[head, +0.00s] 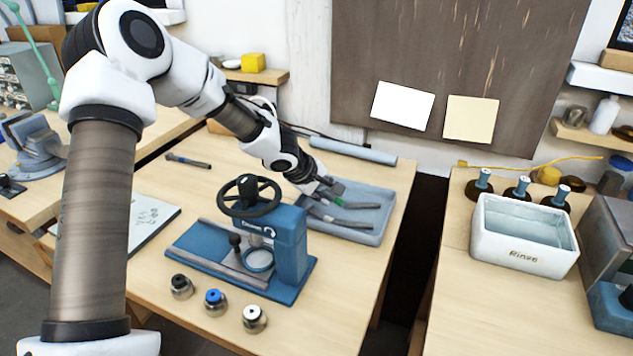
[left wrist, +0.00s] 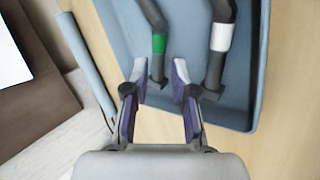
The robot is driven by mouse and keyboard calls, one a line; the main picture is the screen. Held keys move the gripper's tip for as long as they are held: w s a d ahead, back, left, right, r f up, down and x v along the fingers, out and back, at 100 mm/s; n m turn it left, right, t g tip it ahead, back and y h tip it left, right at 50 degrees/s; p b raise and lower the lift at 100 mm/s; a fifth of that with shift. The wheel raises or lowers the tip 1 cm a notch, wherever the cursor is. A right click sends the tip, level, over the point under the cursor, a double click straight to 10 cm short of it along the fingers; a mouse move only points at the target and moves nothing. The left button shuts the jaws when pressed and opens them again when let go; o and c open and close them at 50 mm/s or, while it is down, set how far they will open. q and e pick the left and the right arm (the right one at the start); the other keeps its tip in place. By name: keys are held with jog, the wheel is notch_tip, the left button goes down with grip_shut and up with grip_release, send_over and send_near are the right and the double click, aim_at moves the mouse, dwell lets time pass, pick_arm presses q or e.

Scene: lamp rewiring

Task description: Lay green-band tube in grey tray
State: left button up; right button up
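The green-band tube (head: 338,203), dark and bent with a green ring, lies in the blue-grey tray (head: 376,198) at the back right of the bench. The wrist view shows its green band (left wrist: 158,43) and the tray's wall (left wrist: 243,112). A white-band tube (head: 357,223) lies beside it in the tray and also shows in the wrist view (left wrist: 221,37). My right gripper is out of view.
A blue press (head: 290,240) with a black handwheel stands just in front of the tray. Several small knobs stand at the front edge. A blue-grey roll (head: 352,152) lies behind the tray. A dark gap separates this bench from the one with the Rinse tub (head: 525,255).

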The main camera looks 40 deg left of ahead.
pick_arm(q)
jog(key=d+v, duration=0.1)
jog(key=v, duration=0.8)
jog(key=shift+a+b, duration=0.4)
jog(key=shift+a, duration=0.05)
jog(key=shift+s+r, duration=0.15)
